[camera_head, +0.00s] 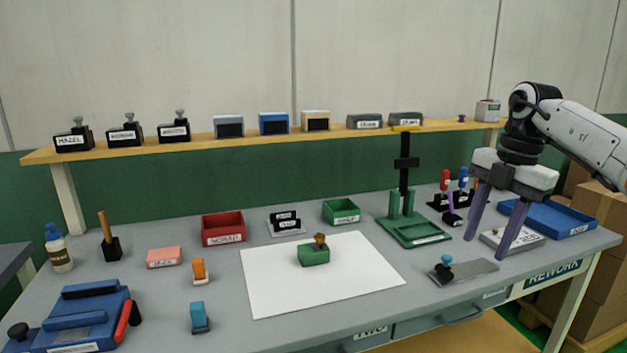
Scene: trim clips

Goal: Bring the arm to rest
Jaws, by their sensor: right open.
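My right gripper (488,246) is open and empty. It hangs over the right part of the grey workbench, its two purple-grey fingers pointing down and apart. Its right fingertip is just above or in front of a white labelled box or pad (511,238); I cannot tell whether they touch. My right arm (583,132) comes in from the right edge. My left gripper does not show.
A blue tray (570,222) lies right of the gripper, and a grey plate with a blue knob (465,270) in front. A green stand (412,228) rises to the left. A shelf (270,137) runs behind. The white sheet (275,290) holds a green block (313,256).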

